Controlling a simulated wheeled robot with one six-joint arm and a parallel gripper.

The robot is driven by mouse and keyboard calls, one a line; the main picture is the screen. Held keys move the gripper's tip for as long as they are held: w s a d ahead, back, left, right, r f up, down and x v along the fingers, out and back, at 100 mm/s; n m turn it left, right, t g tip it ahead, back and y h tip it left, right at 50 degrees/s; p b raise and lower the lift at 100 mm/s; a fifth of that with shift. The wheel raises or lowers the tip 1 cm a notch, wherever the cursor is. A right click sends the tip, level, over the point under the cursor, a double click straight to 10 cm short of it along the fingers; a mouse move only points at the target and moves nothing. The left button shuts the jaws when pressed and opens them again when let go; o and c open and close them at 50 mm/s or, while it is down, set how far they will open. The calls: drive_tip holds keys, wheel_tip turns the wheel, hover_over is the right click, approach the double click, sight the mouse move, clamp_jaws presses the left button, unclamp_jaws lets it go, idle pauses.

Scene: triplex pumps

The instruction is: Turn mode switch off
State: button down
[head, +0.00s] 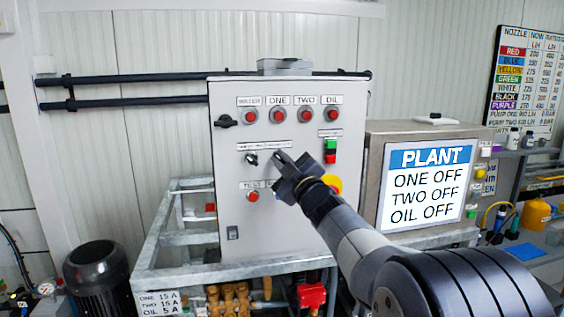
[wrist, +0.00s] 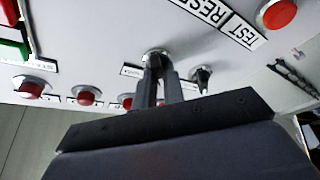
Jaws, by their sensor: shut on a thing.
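The grey control cabinet (head: 228,190) stands in the middle of the head view. My gripper (head: 281,156) reaches its door from the lower right. In the wrist view, my gripper's two dark fingers (wrist: 160,72) are shut on a rotary switch (wrist: 155,55), which I take to be the mode switch. Its label is too small and partly hidden to read. In the head view, my gripper covers this switch. A second black switch (head: 251,159) is beside it on the left, and it shows right of my fingers in the wrist view (wrist: 202,75). The switch's exact angle is hidden.
A row of red lamps or buttons (head: 278,115) is above the switches. A green and red button pair (head: 330,151) and a yellow-ringed stop button (head: 333,184) sit close to my wrist. The PLANT screen (head: 428,183) on the right reads ONE OFF, TWO OFF, OIL OFF.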

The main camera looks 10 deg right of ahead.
drive_tip(key=shift+f+b, duration=0.15)
drive_tip(key=shift+b, duration=0.2)
drive_tip(key=m+h+b, duration=0.1)
drive_tip(key=m+b, duration=0.2)
drive_tip(key=m, duration=0.1)
drive_tip(key=m+t+h+b, duration=0.1)
drive_tip(key=m+h+b, duration=0.1)
drive_tip(key=m+b, duration=0.2)
drive_tip(key=m+t+h+b, duration=0.1)
drive_tip(key=m+h+b, duration=0.1)
drive_tip(key=m+b, duration=0.2)
drive_tip(key=shift+a, duration=0.1)
drive_tip(key=shift+m+h+b, duration=0.3)
drive_tip(key=shift+h, duration=0.1)
drive_tip(key=c, duration=1.5)
unclamp_jaws()
drive_tip(key=b+v, duration=0.2)
drive_tip(key=v, duration=0.8)
drive_tip(key=shift+s+b, duration=0.35)
drive_tip(key=shift+b, duration=0.05)
